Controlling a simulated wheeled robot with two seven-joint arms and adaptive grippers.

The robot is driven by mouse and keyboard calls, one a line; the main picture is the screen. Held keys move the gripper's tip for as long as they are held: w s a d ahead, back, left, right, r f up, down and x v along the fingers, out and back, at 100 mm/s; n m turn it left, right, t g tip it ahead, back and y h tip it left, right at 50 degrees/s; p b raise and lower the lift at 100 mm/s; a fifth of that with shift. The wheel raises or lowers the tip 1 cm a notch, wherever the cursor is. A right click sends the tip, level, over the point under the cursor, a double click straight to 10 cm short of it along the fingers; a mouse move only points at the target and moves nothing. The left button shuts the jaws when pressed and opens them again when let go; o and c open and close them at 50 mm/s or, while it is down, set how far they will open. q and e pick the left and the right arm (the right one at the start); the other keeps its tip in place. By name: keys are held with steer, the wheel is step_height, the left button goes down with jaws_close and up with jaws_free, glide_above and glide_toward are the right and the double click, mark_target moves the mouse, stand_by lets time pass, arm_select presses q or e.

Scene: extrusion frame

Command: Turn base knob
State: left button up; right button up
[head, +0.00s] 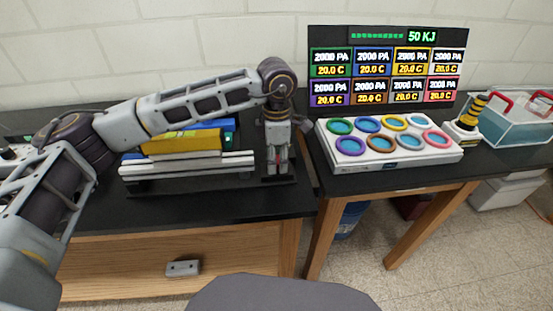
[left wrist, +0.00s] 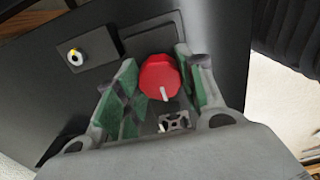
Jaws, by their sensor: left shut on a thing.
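The red knob (left wrist: 158,76) shows in the left wrist view on a black base, with a white pointer line on its face. My left gripper (left wrist: 157,68) is shut on it, one green-padded finger on either side. In the head view my left gripper (head: 278,170) points down at the black base at the right end of the bench. There the knob is mostly hidden by the gripper. My right gripper is in neither view.
Yellow and blue blocks (head: 180,141) and white bars (head: 185,164) lie left of the gripper. Right of it are a white tray with coloured rings (head: 375,158), a display panel (head: 385,35), a yellow-black post (head: 468,118) and a clear tank (head: 515,125). The bench front is clear.

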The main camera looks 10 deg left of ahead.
arm_select(q)
steer(key=o, duration=1)
steer(key=shift+r, duration=0.15)
steer(key=shift+r, duration=5.85)
steer(key=shift+r, duration=0.1)
step_height(320, 180, up, 22)
steer(key=p, duration=2.2)
glide_above(276, 159)
steer(key=shift+f, duration=0.2)
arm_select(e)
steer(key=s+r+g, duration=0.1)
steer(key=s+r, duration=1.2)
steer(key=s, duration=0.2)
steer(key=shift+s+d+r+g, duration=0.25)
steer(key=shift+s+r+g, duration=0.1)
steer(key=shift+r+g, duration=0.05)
